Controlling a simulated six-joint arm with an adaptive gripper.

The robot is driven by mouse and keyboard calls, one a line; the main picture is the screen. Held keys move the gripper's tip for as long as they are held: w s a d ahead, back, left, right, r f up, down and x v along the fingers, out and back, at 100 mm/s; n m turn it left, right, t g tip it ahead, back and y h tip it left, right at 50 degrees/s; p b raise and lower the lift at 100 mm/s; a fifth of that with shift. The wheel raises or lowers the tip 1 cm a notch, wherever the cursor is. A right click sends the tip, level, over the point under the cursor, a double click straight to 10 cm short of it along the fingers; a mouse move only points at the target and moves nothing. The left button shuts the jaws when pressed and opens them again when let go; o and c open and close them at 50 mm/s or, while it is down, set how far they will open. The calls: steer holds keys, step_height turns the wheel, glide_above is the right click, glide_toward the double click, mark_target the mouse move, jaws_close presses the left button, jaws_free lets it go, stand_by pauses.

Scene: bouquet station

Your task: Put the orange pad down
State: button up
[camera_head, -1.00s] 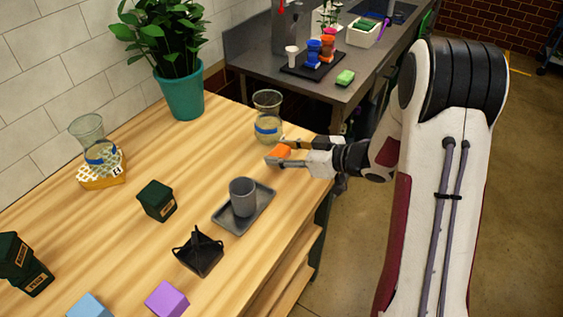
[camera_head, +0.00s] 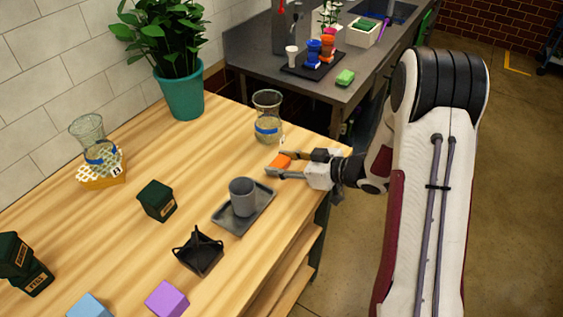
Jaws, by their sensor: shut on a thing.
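The orange pad (camera_head: 280,161) is a small orange piece between the fingers of my gripper (camera_head: 277,165). My gripper comes in from the right over the wooden table (camera_head: 120,244), near its right edge, and is shut on the pad. I cannot tell whether the pad touches the table top. The pad is partly hidden by the fingers. A glass vase (camera_head: 267,125) with a blue band stands just behind the gripper.
A grey tray (camera_head: 262,212) with a grey cup (camera_head: 242,197) lies in front of the gripper. A black holder (camera_head: 199,254), a dark green box (camera_head: 157,200) and a purple block (camera_head: 166,299) stand further left. Bare wood lies left of the gripper.

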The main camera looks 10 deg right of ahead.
steer(key=o, duration=1)
steer(key=shift+r, duration=0.1)
steer(key=shift+s+d+r, duration=0.2)
steer(key=shift+s+d, duration=0.05)
steer(key=shift+d, duration=0.1)
steer(key=shift+v, duration=5.55)
steer(key=shift+a, duration=0.1)
